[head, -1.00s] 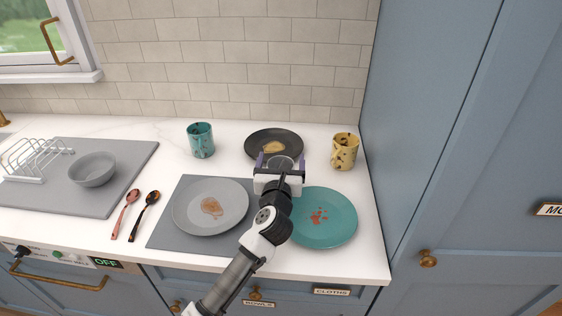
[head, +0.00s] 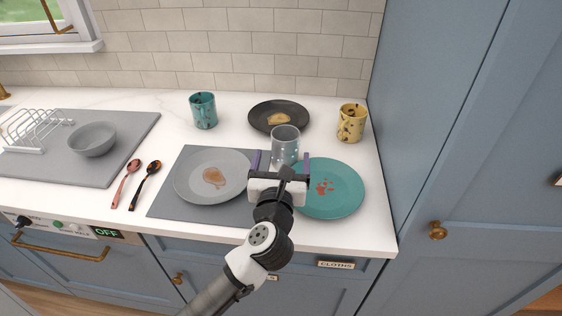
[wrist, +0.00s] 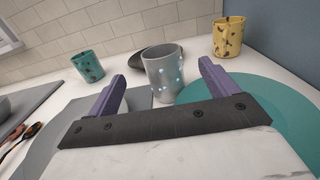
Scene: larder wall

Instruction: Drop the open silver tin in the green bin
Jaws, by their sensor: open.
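No silver tin or green bin can be made out in either view. A grey cup-like vessel (head: 285,143) with pale spots stands upright behind the plates. It also shows in the wrist view (wrist: 163,74), just beyond my fingertips and between them in the picture. My gripper (head: 281,161) is open and empty, with purple fingers to either side of the vessel's near side. It also shows in the wrist view (wrist: 162,78). I cannot tell whether a finger touches the vessel.
A grey plate (head: 190,188) with a brown smear, a teal plate (head: 345,200) with red bits, and a dark plate (head: 262,115) with food surround the vessel. A teal mug (head: 204,110) and a yellow mug (head: 352,123) stand behind. A tall blue cabinet (head: 450,130) closes the right.

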